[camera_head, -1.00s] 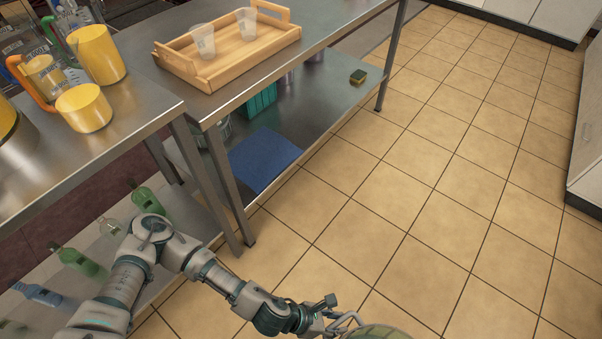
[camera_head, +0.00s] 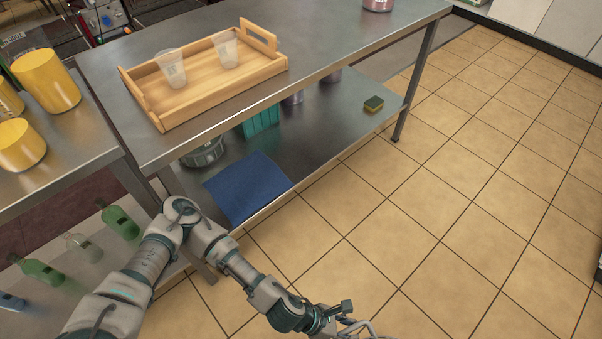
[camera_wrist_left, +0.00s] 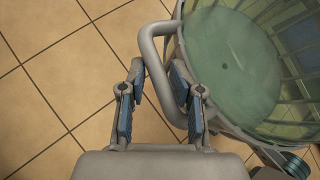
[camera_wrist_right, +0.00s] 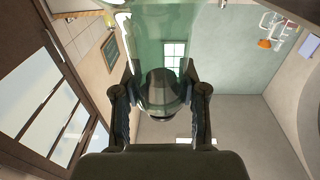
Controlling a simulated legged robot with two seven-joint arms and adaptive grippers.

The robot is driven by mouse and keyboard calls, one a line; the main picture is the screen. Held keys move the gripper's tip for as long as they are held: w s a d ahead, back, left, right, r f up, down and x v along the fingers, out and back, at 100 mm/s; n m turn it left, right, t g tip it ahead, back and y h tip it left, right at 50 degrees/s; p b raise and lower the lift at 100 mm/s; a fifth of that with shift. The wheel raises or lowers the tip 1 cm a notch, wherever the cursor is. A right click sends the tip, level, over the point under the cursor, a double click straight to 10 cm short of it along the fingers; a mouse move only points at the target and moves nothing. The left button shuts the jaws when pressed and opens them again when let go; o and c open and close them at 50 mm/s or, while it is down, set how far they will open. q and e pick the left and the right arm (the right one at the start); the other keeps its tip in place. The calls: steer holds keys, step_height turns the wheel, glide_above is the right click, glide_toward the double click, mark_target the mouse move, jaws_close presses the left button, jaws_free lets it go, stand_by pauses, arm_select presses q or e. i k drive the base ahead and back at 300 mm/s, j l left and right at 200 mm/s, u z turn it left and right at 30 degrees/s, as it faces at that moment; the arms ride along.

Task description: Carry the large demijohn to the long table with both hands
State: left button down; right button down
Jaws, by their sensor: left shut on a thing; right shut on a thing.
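The large demijohn is a green glass vessel (camera_wrist_left: 235,60) with a grey metal frame around it in the left wrist view. My left gripper (camera_wrist_left: 157,98) is shut on the frame's grey loop handle (camera_wrist_left: 150,55). In the head view my left gripper (camera_head: 345,325) is at the bottom edge and only part of the handle shows. In the right wrist view my right gripper (camera_wrist_right: 161,100) is shut around the demijohn's dark, round neck end (camera_wrist_right: 163,88), with green glass beyond. The right arm is out of the head view. A steel table (camera_head: 330,50) stands ahead.
A wooden tray (camera_head: 155,118) with two clear cups is on the steel table. Yellow containers (camera_head: 46,80) stand on a left table, green bottles below.

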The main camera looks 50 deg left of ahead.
mark_target(321, 28)
steer(key=i+j+z, duration=0.2)
steer(key=i, duration=0.65)
steer(key=i+z, duration=0.25)
steer(key=i, duration=1.1)
steer(key=i+l+u, duration=0.15)
steer(key=i, duration=0.35)
steer(key=i+u, duration=0.2)
steer(key=u, duration=0.25)
steer(key=i+l+u, duration=0.2)
steer(key=u, duration=0.3)
steer(key=i+l+u, duration=0.1)
steer(key=u, duration=0.4)
steer(key=l+u, duration=0.2)
steer(key=u, duration=0.25)
steer(key=l+u, duration=0.2)
steer(key=u, duration=0.3)
steer(key=l+u, duration=0.2)
steer(key=u, duration=0.25)
steer(key=l+u, duration=0.25)
steer(key=u, duration=0.2)
steer(key=k+l+u, duration=0.15)
steer(key=u, duration=0.3)
steer(key=l, duration=0.1)
